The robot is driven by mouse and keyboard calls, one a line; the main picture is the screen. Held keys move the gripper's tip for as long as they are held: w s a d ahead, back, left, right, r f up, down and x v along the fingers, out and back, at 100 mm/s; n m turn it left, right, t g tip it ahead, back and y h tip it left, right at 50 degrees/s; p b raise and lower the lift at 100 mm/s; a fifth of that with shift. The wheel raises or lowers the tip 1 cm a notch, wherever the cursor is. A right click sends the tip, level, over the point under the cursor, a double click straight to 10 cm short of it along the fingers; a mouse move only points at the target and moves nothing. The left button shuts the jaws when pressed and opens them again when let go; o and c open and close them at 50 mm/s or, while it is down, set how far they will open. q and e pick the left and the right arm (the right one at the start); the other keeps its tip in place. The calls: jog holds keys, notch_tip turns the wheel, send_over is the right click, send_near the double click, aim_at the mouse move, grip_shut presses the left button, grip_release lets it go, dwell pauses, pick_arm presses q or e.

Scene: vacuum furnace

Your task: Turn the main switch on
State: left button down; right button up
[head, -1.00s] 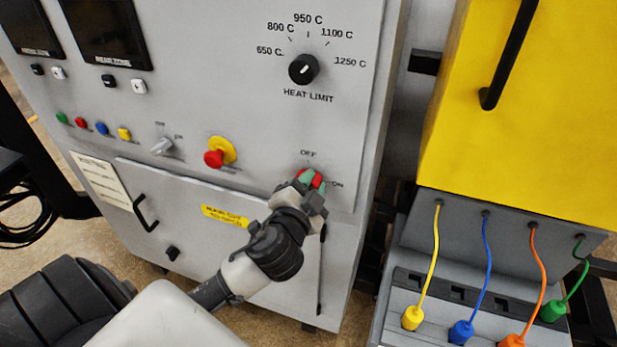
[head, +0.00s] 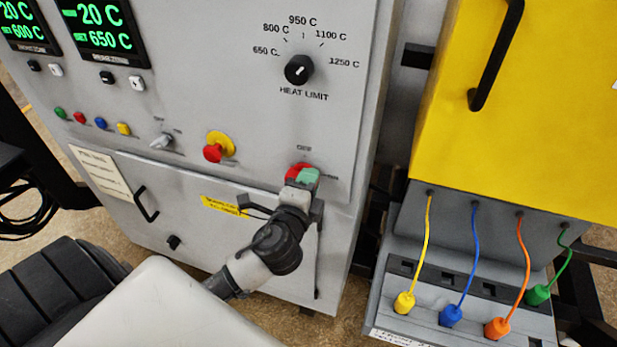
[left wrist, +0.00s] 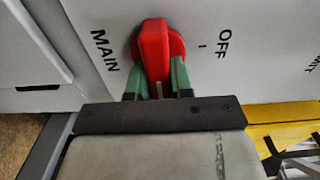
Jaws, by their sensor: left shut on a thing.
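The red main switch (head: 297,170) is on the lower right of the grey furnace panel, with a small label above it and another to its right. My left gripper (head: 303,176) is shut on its handle and hides part of it. In the left wrist view the red handle of the main switch (left wrist: 154,48) stands between the green fingertips of my left gripper (left wrist: 157,80). The word MAIN is left of the switch there and OFF is right of it. My right gripper is not in view.
Two lit displays (head: 103,32) show green temperatures at the upper left. The heat limit knob (head: 299,69) is above the switch, and a red emergency button (head: 213,153) on yellow is to its left. A yellow cabinet (head: 540,110) with coloured cables stands at the right.

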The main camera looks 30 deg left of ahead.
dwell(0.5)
pick_arm(q)
jog(key=c, duration=1)
grip_release()
jog(key=b+v, duration=0.4)
jog(key=v, duration=0.6)
jog(key=shift+s+d, duration=0.2)
jog(key=shift+s, duration=0.15)
jog(key=shift+f, duration=0.1)
